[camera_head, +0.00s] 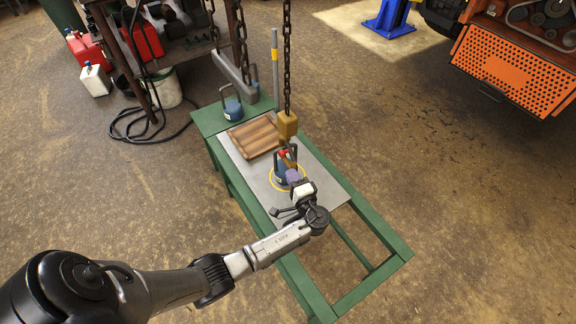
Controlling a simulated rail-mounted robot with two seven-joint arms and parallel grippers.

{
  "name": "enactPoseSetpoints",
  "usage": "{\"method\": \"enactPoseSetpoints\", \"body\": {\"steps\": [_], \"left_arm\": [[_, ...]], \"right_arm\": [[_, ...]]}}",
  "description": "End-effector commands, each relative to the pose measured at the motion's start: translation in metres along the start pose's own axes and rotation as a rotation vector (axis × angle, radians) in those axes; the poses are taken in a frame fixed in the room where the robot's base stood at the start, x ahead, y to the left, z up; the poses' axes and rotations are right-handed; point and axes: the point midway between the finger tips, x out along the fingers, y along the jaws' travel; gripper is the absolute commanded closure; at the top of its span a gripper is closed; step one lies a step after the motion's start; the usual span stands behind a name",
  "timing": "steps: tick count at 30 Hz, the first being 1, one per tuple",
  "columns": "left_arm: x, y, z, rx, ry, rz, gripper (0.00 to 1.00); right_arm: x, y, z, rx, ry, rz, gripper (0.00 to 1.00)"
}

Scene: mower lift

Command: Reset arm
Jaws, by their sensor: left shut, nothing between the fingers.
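My left arm reaches in from the lower left over a green-framed table (385,262). Its gripper (289,165) is shut with nothing held, just in front of a blue lifting device with a dark handle (281,180). The gripper partly hides this device. It stands on a grey plate (256,190), inside a yellow ring mark. A tan hook block (287,126) hangs on a chain (286,60) just above the handle. The small red and brown parts there are too small to tell whether the hook touches the handle. My right gripper is out of view.
A second blue lifting device (233,108) stands at the table's far end, near a hanging grey bar (231,68). An orange machine (515,65) is at upper right. The floor on the right is clear.

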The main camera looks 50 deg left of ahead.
Motion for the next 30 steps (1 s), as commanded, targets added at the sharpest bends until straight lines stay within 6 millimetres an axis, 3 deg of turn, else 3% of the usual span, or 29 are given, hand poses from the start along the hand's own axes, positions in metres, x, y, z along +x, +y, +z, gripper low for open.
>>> {"method": "enactPoseSetpoints", "body": {"steps": [6, 13, 27, 30], "left_arm": [[-0.045, 0.002, -0.001, 0.001, 0.003, 0.004, 1.00], [-0.076, 0.005, -0.001, 0.001, 0.002, 0.003, 1.00], [-0.088, 0.007, 0.000, 0.017, 0.001, 0.002, 1.00], [-0.089, 0.017, 0.002, 0.038, -0.010, 0.068, 1.00]], "right_arm": [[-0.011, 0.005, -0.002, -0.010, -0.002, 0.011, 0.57], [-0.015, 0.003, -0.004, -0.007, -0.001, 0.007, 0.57], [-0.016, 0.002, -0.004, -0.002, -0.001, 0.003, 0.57], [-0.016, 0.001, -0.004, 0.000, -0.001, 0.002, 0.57]]}}
